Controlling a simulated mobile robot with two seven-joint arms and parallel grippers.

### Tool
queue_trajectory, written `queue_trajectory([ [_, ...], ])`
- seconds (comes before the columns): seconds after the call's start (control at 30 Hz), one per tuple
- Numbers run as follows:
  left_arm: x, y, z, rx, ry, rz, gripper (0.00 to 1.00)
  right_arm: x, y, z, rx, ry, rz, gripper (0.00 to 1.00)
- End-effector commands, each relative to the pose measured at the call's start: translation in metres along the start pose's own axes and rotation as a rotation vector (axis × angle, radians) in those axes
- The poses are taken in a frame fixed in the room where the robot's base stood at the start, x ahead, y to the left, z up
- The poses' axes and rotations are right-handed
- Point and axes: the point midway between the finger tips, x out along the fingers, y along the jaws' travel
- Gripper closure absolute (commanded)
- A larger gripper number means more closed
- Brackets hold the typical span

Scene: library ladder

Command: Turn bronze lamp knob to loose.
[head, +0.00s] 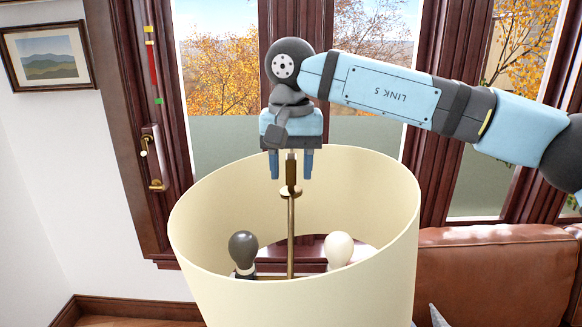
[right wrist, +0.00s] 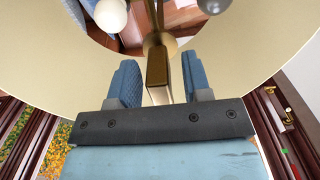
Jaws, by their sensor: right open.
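The bronze lamp knob (head: 291,172) is upright on top of a thin brass stem, over the middle of a cream lampshade (head: 290,295). My right gripper (head: 291,166) points down over the knob. Its two blue fingers are open, one on each side of the knob, with gaps visible. In the right wrist view, the knob (right wrist: 158,72) shows as a flat bronze piece between the open fingers (right wrist: 160,82), with a round brass disc beyond it. Its turned position cannot be told. My left gripper is not in view.
Inside the shade are a dark bulb (head: 243,250) and a white bulb (head: 339,248), one on each side of the stem. The shade's rim surrounds the stem below my gripper. A brown leather sofa (head: 490,265) stands at right, and windows are behind.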

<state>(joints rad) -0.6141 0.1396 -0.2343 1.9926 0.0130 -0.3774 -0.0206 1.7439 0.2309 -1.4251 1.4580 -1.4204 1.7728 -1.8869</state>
Motion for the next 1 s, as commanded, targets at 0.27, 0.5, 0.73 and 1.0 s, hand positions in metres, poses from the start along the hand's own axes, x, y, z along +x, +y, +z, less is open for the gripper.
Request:
queue_trajectory([
  [0.27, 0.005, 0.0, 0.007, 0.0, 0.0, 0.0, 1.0, -0.046, -0.001, 0.0, 0.0, 0.005, -0.002, 0.55],
  [0.5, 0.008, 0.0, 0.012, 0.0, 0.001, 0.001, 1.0, -0.1, -0.001, 0.0, 0.0, 0.003, -0.001, 0.55],
  [0.73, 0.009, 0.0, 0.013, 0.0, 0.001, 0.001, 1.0, -0.13, -0.001, 0.0, -0.001, 0.0, 0.0, 0.55],
  [1.0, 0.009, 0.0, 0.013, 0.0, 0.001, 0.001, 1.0, -0.136, 0.0, 0.0, -0.002, -0.001, 0.0, 0.55],
])
